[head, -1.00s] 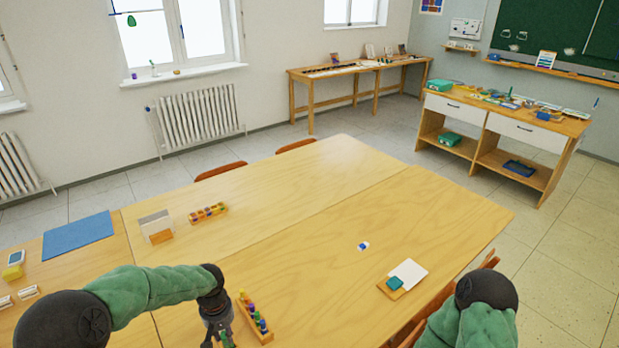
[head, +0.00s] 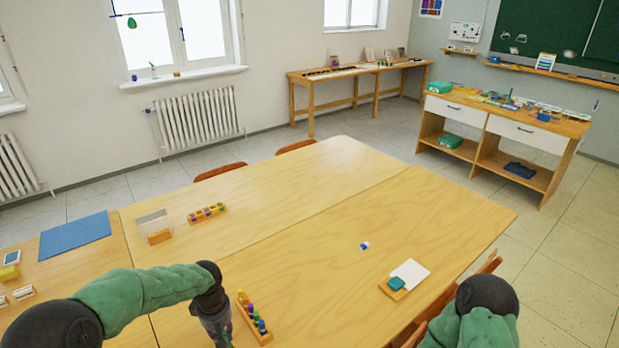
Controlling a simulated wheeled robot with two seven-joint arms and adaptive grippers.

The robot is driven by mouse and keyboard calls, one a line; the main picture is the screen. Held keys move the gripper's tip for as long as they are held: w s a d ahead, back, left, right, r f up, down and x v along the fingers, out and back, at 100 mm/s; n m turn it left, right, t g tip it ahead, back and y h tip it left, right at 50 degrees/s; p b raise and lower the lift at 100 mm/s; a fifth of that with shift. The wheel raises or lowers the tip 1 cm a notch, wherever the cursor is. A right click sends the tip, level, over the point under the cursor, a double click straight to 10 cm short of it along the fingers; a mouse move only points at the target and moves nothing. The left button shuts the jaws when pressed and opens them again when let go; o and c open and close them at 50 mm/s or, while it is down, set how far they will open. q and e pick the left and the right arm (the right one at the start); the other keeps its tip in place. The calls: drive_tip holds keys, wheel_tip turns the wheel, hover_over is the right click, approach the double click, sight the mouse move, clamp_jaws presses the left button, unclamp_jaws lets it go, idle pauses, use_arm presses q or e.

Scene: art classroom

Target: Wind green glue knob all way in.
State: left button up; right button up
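My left arm comes in from the left, and its gripper (head: 222,334) points down at the bottom edge of the head view, left of a wooden rack (head: 262,337). A small bit of green (head: 228,343) shows at the gripper's tip; I cannot tell whether it is the green glue knob or whether the fingers touch it. The fingertips are mostly cut off by the frame edge. The rack holds several small pieces with coloured tops. My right arm shows at the lower right, with its gripper out of view.
A second rack of coloured pieces (head: 206,213), a clear holder (head: 155,226) and a blue mat (head: 75,236) lie to the left. A small blue-and-white item (head: 364,246) and a wooden tray with white card (head: 409,273) lie to the right. The table's middle is clear.

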use_arm(q)
drive_tip(key=shift+n+b, duration=0.35)
drive_tip(key=shift+n, duration=0.55)
drive_tip(key=o, duration=1.6)
drive_tip(key=shift+c, duration=0.2)
drive_tip(key=shift+r+m+p, duration=0.1)
drive_tip(key=shift+m+p, duration=0.3)
drive_tip(key=shift+m, duration=0.3)
drive_tip(key=m+p, duration=0.1)
drive_tip(key=m, duration=0.3)
drive_tip(key=shift+m+p, duration=0.3)
drive_tip(key=shift+p, duration=0.1)
drive_tip(key=m+p, duration=0.2)
drive_tip(key=m, duration=0.3)
drive_tip(key=shift+m, duration=0.3)
